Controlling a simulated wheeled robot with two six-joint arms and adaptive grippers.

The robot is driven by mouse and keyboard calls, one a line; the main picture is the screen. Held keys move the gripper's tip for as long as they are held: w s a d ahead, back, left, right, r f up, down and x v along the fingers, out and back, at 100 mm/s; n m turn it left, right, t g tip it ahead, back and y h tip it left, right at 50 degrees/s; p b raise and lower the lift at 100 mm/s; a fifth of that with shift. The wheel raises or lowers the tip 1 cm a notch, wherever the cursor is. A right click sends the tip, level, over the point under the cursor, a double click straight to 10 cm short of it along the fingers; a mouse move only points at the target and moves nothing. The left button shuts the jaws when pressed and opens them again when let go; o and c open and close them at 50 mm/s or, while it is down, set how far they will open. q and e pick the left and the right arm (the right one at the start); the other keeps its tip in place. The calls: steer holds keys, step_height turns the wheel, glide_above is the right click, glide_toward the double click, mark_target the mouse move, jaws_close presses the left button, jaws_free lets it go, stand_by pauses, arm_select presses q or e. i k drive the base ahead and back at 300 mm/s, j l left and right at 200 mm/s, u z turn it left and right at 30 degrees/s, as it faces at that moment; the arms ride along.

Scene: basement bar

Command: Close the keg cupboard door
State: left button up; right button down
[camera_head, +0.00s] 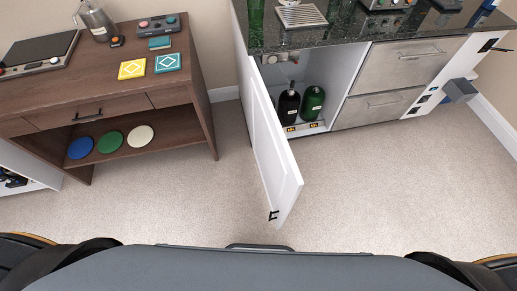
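The white keg cupboard door (268,150) stands wide open, swung out toward me from its hinge side at the left of the cupboard. A small black handle (273,215) sits near its free lower end. The cupboard's open inside (308,75) shows a black bottle (288,105) and a green bottle (312,103) standing on its floor. Neither of my grippers is in view; only dark parts of my own body show along the bottom edge.
A wooden console table (185,55) stands left of the door, with coasters and devices on it and round discs on its shelf. Steel drawers (405,65) adjoin the cupboard on the right. The carpet (370,185) right of the door is clear.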

mark_target(283, 182)
steer(key=k+j, duration=0.15)
steer(key=j, duration=0.25)
steer(key=k+j+z, duration=0.1)
steer(key=j, duration=0.25)
steer(key=k+j, duration=0.2)
steer(key=j, duration=0.15)
steer(key=k+j+z, duration=0.1)
steer(key=j, duration=0.3)
steer(key=k+j, duration=0.25)
steer(key=j+z, duration=0.05)
steer(key=j, duration=0.05)
